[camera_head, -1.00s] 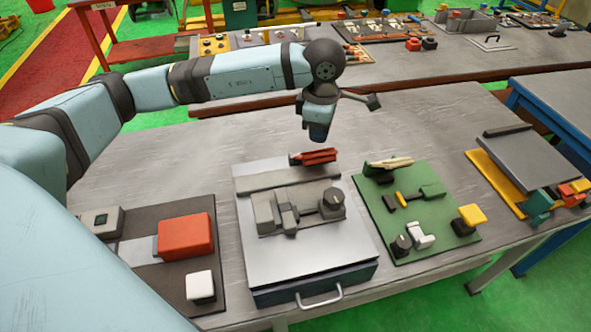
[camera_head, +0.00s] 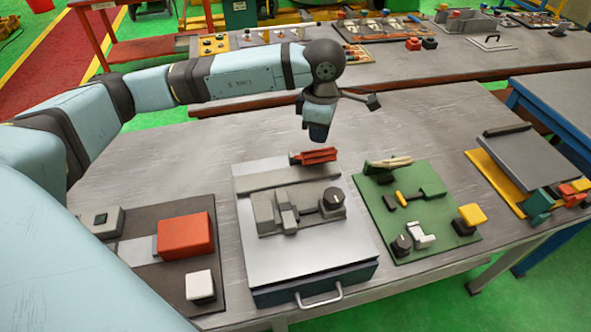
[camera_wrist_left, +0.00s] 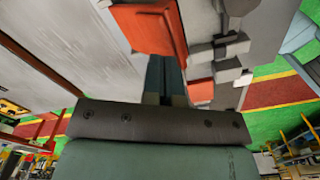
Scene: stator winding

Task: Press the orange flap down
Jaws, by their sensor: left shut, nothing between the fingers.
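An orange-red flap-like block (camera_head: 185,236) sits on a dark board at the left front of the table in the head view, joined to a pale plate on its left. My left gripper (camera_head: 317,134) points down above the back of the grey drawer unit, right of and behind that block. It is just above a smaller red piece (camera_head: 314,156). In the left wrist view my shut, empty fingers (camera_wrist_left: 165,80) show below a large orange block (camera_wrist_left: 150,27), with a smaller orange piece (camera_wrist_left: 201,91) to the right. I cannot tell contact there. My right gripper is out of view.
The grey drawer unit (camera_head: 330,258) stands mid-table, with a green board (camera_head: 445,215) to its right. A white button (camera_head: 200,286) sits in front of the orange-red block. The table's back left (camera_head: 180,150) is bare under my arm.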

